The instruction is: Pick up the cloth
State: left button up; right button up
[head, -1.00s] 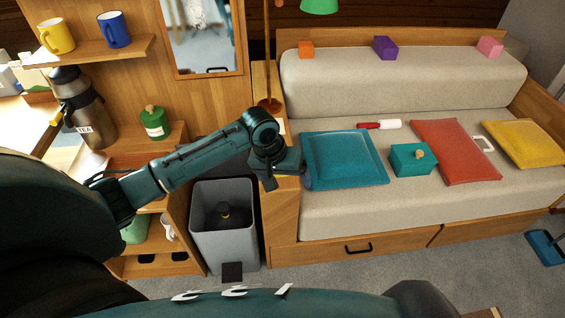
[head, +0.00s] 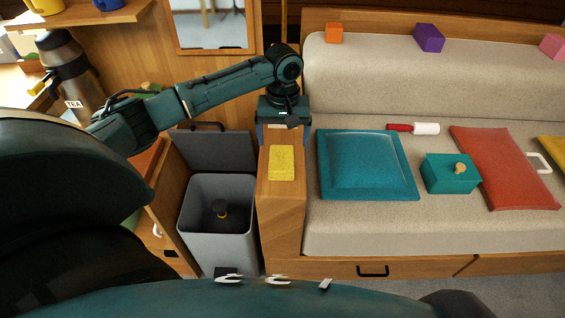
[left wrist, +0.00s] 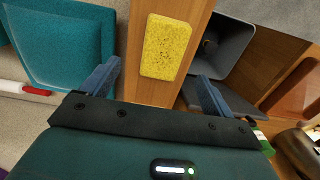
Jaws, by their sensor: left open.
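The cloth is a flat yellow speckled rectangle (head: 282,163) lying on the wooden armrest at the left end of the sofa. It also shows whole in the left wrist view (left wrist: 165,47). My left gripper (head: 283,140) is open and empty above the armrest, just behind the cloth in the head view. In the left wrist view its two fingers (left wrist: 158,75) stand apart on either side of the strip of armrest, with the cloth ahead between them. The fingers do not touch the cloth. My right gripper is in no view.
A grey bin (head: 217,222) with its lid up stands left of the armrest, with a dark object inside. A teal cushion (head: 366,165) lies close on the right. Beyond are a red-and-white roller (head: 420,128), a teal box (head: 450,174) and a red cushion (head: 503,167).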

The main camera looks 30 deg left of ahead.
aim_at(281, 156)
pick_arm(q)
jog(key=f, duration=0.2)
jog(key=f+b, duration=0.1)
jog(key=f, duration=0.4)
jog(key=shift+s+a+f, duration=0.1)
jog(key=shift+s+f, duration=0.15)
jog(key=shift+f, duration=0.05)
jog(key=c, duration=1.1)
